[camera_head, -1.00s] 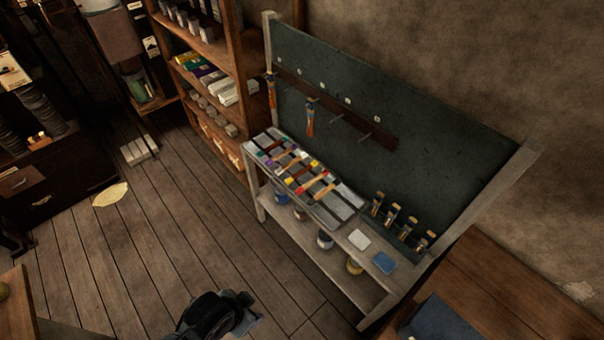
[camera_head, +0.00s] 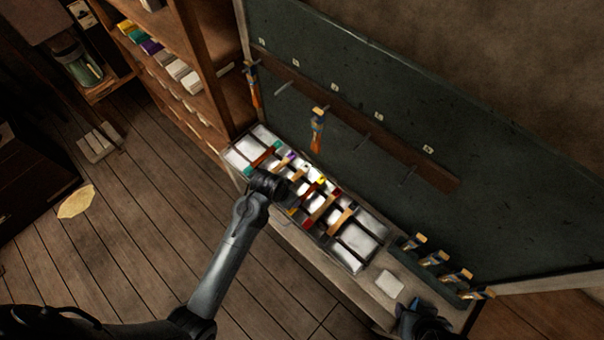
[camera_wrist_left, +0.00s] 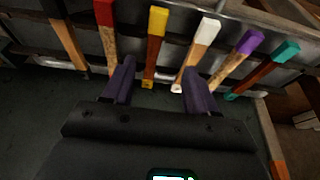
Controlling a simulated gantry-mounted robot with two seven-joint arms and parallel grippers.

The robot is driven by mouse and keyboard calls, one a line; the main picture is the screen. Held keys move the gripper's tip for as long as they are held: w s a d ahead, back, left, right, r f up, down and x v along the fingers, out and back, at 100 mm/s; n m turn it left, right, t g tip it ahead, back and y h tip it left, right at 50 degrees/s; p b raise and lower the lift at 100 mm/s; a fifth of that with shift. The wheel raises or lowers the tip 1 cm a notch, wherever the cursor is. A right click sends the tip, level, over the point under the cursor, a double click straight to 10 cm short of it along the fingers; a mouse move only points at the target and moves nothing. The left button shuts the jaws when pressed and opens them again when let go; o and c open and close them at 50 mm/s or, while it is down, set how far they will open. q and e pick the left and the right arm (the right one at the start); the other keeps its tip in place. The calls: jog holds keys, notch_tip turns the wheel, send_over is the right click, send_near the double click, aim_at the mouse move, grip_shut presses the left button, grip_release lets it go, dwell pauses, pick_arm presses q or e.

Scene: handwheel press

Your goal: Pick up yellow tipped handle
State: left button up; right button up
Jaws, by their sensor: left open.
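The yellow-tipped handle (camera_head: 320,181) lies in the tray on the bench, between a white-tipped and a red-tipped one. In the left wrist view, its yellow tip (camera_wrist_left: 157,22) points up and its wooden shaft runs down between my fingers. My left gripper (camera_wrist_left: 159,70) is open and holds nothing. The white-tipped handle (camera_wrist_left: 203,40) also runs down between the fingers, nearer the right one. In the head view my left gripper (camera_head: 270,184) is over the tray's left part. A dark shape (camera_head: 425,322) at the bottom edge may be my right gripper; its fingers are unclear.
Red (camera_wrist_left: 105,15), purple (camera_wrist_left: 248,42) and teal (camera_wrist_left: 283,52) tipped handles lie close alongside. The metal tray (camera_head: 352,262) has raised dividers.

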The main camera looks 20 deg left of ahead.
pick_arm(q)
jog(key=w+d+r, duration=0.1)
jog(key=w+d, duration=0.1)
send_over(306, 194)
jog(key=s+a, duration=0.1)
jog(key=s, duration=0.1)
jog(key=shift+t, duration=0.3)
jog(key=shift+s+a+f+b, duration=0.1)
jog(key=shift+f+b, duration=0.2)
jog(key=shift+f, duration=1.9)
jog(key=x, duration=0.3)
jog(key=shift+d+f, duration=0.25)
jog(key=shift+d, duration=0.05)
jog(key=shift+w+f, duration=0.25)
jog(key=shift+f, duration=0.4)
pick_arm(e)
jog(key=shift+s+d+f, duration=0.45)
jog(key=shift+s+f, duration=0.05)
jog(key=shift+s, duration=0.2)
pick_arm(q)
grip_shut()
